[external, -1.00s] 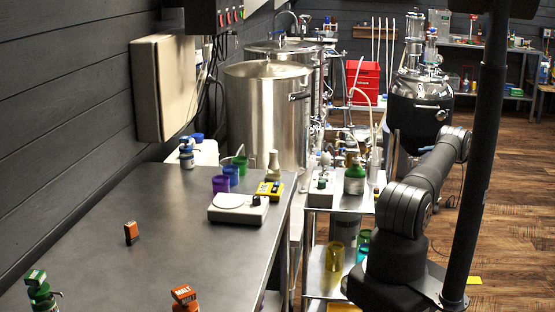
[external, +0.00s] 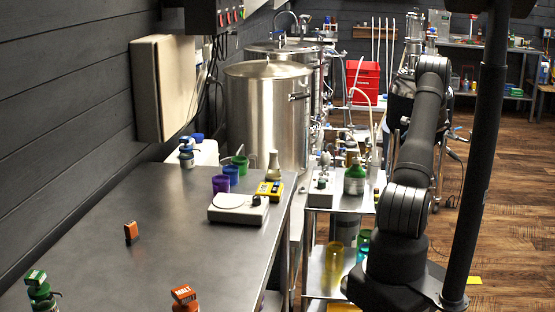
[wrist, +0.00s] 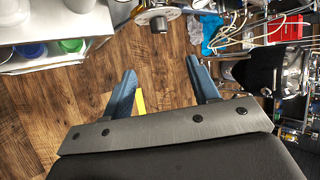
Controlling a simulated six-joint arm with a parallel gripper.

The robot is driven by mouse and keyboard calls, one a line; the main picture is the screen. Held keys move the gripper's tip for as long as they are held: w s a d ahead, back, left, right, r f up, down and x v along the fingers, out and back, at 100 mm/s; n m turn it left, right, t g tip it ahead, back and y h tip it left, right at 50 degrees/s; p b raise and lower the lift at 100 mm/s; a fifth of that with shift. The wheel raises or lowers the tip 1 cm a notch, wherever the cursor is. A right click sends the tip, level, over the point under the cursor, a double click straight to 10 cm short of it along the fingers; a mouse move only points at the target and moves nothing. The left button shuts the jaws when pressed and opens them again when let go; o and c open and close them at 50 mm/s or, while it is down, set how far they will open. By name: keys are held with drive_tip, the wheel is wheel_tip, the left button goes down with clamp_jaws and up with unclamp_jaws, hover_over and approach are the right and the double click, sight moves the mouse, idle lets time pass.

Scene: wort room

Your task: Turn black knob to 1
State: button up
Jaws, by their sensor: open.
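My gripper (wrist: 163,78) is open in the wrist view, its two blue fingers apart with only wooden floor seen between them. In the external view the gripper is hidden or too unclear to make out at the far end of my arm. A white plate-like device (external: 238,209) on the table also has a small dark knob (external: 256,200). I cannot tell which knob is the black one, and no number marks are readable.
A green bottle (external: 354,181) stands on the cart beside the box. A yellow meter (external: 269,188) and coloured cups (external: 221,184) are on the table. Steel tanks (external: 268,115) rise behind. A round metallic part (wrist: 158,18) shows at the top of the wrist view.

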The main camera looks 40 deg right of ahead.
drive_tip(key=x, duration=1.7)
drive_tip(key=shift+w+f, duration=0.1)
drive_tip(key=shift+f, duration=0.05)
drive_tip(key=c, duration=1)
